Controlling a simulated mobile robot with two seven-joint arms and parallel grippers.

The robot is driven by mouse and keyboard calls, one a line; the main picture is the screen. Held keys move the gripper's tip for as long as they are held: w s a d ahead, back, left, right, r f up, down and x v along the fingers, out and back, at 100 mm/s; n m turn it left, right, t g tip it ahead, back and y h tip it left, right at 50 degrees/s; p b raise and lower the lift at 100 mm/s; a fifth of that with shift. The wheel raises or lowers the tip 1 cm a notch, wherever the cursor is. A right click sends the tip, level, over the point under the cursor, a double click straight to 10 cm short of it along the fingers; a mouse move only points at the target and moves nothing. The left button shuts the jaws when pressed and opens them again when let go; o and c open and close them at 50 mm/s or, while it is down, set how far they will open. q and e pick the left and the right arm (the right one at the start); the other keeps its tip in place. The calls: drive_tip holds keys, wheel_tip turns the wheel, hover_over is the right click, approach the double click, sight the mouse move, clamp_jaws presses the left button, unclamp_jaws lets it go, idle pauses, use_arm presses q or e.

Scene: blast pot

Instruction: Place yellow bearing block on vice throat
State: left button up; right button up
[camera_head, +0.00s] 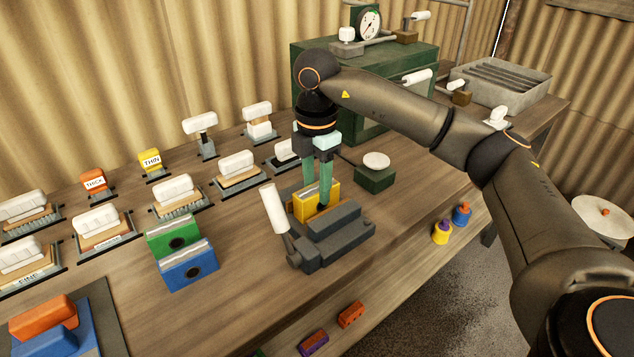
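The yellow bearing block (301,208) is at the dark grey vice (335,240), upright behind its near jaw. Its lower part is hidden by the vice, so I cannot tell whether it rests in the throat. My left gripper is not in view.
The vice's white handle (273,208) sticks up at its left. Green (173,237) and blue (189,266) blocks stand to the left. Several white-topped pieces on dark stands line the bench behind. A small green box (374,180) with a white disc stands right of the vice.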

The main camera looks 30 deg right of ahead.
sight(317, 187)
drive_tip(key=o, duration=0.3)
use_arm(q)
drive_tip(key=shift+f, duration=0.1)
use_arm(e)
drive_tip(key=shift+o, duration=0.2)
use_arm(q)
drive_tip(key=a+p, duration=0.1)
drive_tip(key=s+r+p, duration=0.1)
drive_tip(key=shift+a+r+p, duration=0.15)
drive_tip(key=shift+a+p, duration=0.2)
drive_tip(key=shift+p, duration=0.05)
use_arm(e)
wheel_tip(317, 187, up, 12)
drive_tip(key=shift+r, duration=0.2)
